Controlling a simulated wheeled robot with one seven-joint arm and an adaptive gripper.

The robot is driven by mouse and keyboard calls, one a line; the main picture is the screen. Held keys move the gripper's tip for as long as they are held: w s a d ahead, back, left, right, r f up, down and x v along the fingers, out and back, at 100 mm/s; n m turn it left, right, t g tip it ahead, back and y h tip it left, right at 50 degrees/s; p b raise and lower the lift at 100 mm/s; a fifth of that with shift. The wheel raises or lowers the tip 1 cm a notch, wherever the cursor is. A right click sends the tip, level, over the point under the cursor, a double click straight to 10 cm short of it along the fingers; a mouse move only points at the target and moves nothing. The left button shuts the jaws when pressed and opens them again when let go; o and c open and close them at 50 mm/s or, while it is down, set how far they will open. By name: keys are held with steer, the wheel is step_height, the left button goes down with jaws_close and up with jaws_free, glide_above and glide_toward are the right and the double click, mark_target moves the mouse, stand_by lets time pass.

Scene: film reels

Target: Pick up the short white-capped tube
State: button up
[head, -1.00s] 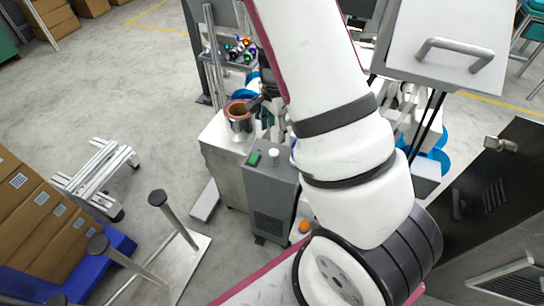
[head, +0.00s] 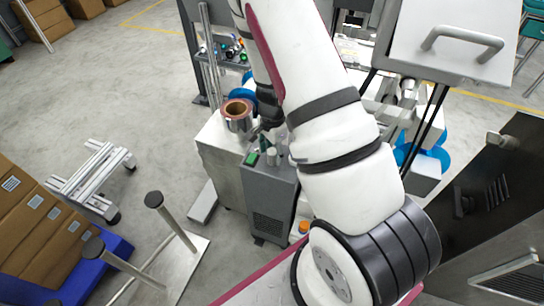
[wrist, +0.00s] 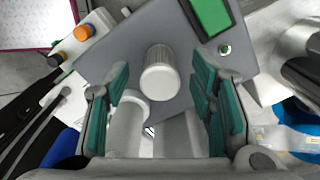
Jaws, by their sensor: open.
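A short tube with a ribbed white cap (wrist: 160,75) stands on the grey cabinet top (wrist: 110,55) in the wrist view; in the head view it is a small white shape (head: 271,157). My gripper (wrist: 165,110) is open, with teal pads at the left and right of the picture. The tube lies between the lines of the pads, toward their far side, and nothing is gripped. Another white cylinder (wrist: 127,125) shows nearer the left pad. In the head view my gripper (head: 264,133) is small and partly hidden by my arm, just behind the cabinet top.
A green screen (wrist: 210,15) is set in the cabinet top beside the tube. An orange knob (wrist: 83,32) stands at the left. A copper-coloured reel (head: 238,110) sits on the white cabinet (head: 222,165) left of the grey one.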

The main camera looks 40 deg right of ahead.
jaws_close()
steer(key=shift+r, duration=0.1)
